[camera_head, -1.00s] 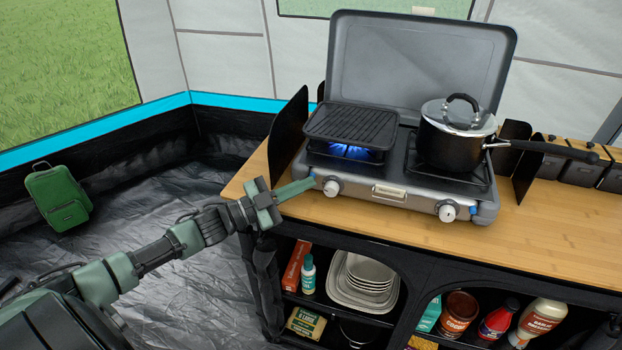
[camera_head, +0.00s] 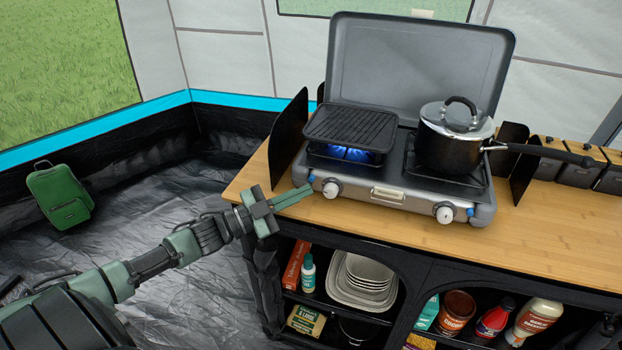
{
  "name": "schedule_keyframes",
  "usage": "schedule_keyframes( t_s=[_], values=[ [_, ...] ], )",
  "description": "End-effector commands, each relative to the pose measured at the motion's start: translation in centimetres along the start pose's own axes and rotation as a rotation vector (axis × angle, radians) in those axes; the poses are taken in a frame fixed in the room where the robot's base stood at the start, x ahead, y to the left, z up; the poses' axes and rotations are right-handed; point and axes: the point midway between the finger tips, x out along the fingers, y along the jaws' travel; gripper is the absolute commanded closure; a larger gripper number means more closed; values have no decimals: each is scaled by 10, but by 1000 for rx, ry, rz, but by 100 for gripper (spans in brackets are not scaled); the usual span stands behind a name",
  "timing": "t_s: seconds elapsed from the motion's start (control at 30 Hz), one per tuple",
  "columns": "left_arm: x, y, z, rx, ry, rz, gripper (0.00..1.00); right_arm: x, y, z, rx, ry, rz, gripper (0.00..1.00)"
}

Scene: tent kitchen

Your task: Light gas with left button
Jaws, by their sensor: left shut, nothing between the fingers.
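The two-burner gas stove (camera_head: 400,198) stands on the wooden counter with its grey lid raised. Blue flames (camera_head: 346,153) burn under the black grill plate (camera_head: 350,127) on the left burner. On the stove's front left are a white knob (camera_head: 331,189) and a small blue button (camera_head: 312,178). A second white knob (camera_head: 445,213) and blue button (camera_head: 470,212) are at the front right. My left gripper (camera_head: 310,190) is shut and empty, its fingertips just left of the left knob and slightly below the left button, apparently apart from it. My right gripper is out of view.
A black pot (camera_head: 455,140) with a lid sits on the right burner, its handle pointing right. Black wind guards (camera_head: 288,134) stand at both sides of the stove. The counter front (camera_head: 365,222) is clear. Shelves below hold plates (camera_head: 362,280) and bottles.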

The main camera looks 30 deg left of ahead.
Motion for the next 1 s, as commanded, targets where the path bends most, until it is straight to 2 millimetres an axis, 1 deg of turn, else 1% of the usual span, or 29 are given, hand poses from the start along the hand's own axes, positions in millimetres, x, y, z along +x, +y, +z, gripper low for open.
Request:
schedule_keyframes(
  t_s=[0.03,0.1,0.4,0.6,1.0],
  values=[
    [-3,1,-6,-4,-1,1,100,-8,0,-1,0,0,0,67],
    [-8,4,-10,-3,0,1,100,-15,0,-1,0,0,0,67],
    [-28,18,-23,-1,-1,0,100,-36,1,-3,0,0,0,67],
    [-32,23,-24,1,0,0,100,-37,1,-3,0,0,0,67],
    [-32,22,-24,1,0,0,100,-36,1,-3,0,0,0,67]
  ],
)
